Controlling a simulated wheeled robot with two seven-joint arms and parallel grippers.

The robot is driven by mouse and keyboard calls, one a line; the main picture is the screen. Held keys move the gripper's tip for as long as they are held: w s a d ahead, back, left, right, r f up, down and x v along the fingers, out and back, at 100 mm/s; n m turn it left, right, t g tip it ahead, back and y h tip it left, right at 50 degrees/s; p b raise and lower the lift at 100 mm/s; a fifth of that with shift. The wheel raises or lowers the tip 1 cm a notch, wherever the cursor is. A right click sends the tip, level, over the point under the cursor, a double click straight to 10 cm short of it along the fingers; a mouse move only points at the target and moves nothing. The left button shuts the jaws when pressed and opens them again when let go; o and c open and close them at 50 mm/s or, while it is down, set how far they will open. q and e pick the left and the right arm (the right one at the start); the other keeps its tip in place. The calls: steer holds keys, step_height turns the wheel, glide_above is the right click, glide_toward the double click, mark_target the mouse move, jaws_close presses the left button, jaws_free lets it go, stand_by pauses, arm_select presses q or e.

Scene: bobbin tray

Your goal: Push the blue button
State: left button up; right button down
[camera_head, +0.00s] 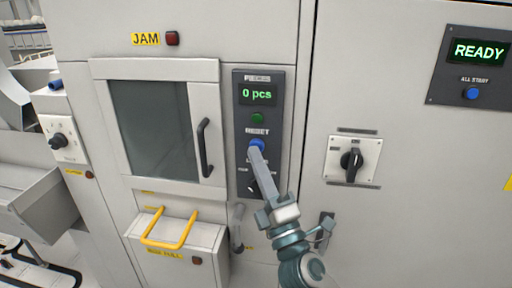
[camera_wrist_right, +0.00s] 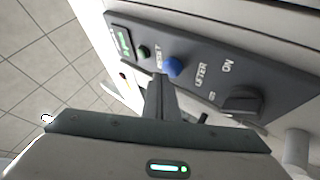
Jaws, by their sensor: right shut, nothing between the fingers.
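The blue button (camera_head: 257,143) sits under the RESET label on a dark control panel (camera_head: 242,125). It also shows in the right wrist view (camera_wrist_right: 174,66), just right of the fingertips. My right gripper (camera_head: 256,151) is shut and empty, its fingers pointing up at the panel. In the head view the tips overlap the lower part of the button; I cannot tell whether they touch it. A second blue button (camera_head: 472,93) is on the ALL START panel at the far right. My left gripper is not in view.
A green button (camera_head: 257,118) sits above RESET, below a "0 pcs" display (camera_head: 257,94). A lifter switch (camera_wrist_right: 241,99) is lower on the panel. A door handle (camera_head: 205,147) stands out left of the panel, a rotary switch (camera_head: 351,160) to its right. A yellow handle (camera_head: 168,229) is lower left.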

steer(key=shift+s, duration=0.4)
steer(key=shift+s+a+p, duration=0.15)
steer(key=shift+s+a, duration=0.05)
steer(key=shift+s, duration=0.65)
steer(key=shift+s+a+p, duration=0.15)
steer(key=shift+s+p, duration=0.05)
steer(key=shift+s, duration=0.6)
steer(key=shift+s+a+p, duration=0.15)
steer(key=shift+s+a, duration=0.05)
steer(key=shift+s, duration=0.65)
